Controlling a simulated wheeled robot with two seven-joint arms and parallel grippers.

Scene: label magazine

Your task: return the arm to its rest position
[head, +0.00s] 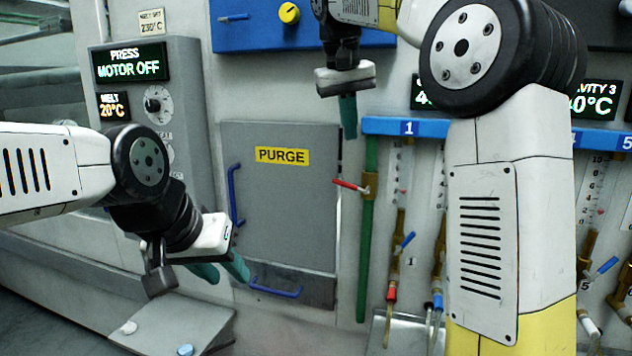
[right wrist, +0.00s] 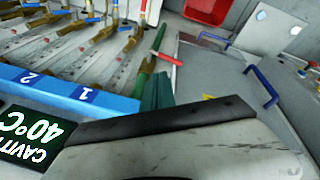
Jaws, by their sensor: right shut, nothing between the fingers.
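My right gripper (head: 348,118) hangs with its teal fingers pointing down, in front of the panel just right of the grey PURGE door's top corner. Its fingers are together and hold nothing. They also show in the right wrist view (right wrist: 157,92), beside the blue numbered rail. My right arm covers much of the right side of the head view. My left gripper (head: 221,270) is at the lower left of the PURGE door (head: 285,205), its two teal fingers apart with nothing visible between them.
The blue rail (head: 385,126), a green pipe (head: 368,235) and a red-handled valve (head: 350,186) lie right of the door. A control box (head: 180,75) stands left. A red bin (right wrist: 207,10) shows in the right wrist view.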

